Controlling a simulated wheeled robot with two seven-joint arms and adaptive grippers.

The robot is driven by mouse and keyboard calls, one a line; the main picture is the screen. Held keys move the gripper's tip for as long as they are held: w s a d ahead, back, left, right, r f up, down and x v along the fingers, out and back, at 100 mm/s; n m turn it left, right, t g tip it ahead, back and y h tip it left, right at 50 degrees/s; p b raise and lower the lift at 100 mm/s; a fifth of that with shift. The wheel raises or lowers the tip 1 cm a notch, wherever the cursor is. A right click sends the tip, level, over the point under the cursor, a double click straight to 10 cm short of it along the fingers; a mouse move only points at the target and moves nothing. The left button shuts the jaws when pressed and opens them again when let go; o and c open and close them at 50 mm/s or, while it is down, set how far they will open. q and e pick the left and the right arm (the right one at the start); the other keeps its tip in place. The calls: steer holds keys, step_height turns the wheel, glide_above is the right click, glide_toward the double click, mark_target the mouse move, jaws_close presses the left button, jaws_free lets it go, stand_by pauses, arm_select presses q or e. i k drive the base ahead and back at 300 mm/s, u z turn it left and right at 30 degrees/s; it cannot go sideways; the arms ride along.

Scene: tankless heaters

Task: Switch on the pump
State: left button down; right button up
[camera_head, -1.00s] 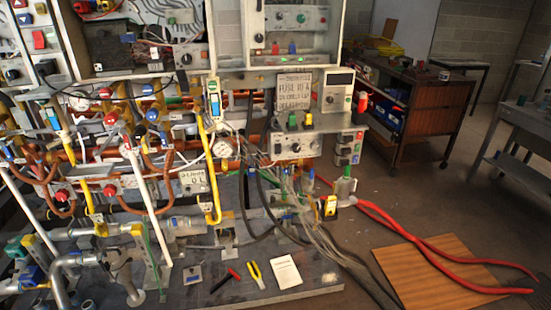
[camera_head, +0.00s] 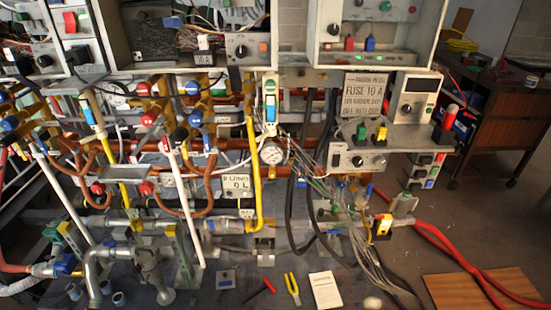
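No part is clearly marked as a pump or its switch at this size. A grey control box (camera_head: 360,158) with knobs stands right of centre, with a green part (camera_head: 362,131) and a yellow part (camera_head: 380,133) on top. To its right is a stack of dark rocker-like switches (camera_head: 420,172) with coloured ends. A yellow-and-black part (camera_head: 382,227) sits below, beside the pipes. An upper panel (camera_head: 375,11) carries a black knob and coloured buttons. Neither of my grippers is in view.
Copper and grey pipes with coloured valves fill the left and centre. A red-handled tool (camera_head: 261,292), yellow pliers (camera_head: 292,288) and a white booklet (camera_head: 325,290) lie on the base. Red hoses (camera_head: 455,257) and a wooden board (camera_head: 480,290) lie on the floor at right.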

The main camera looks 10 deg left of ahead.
mark_target(336, 157)
steer(key=u, duration=0.1)
steer(key=i, duration=1.35)
steer(key=z, duration=0.75)
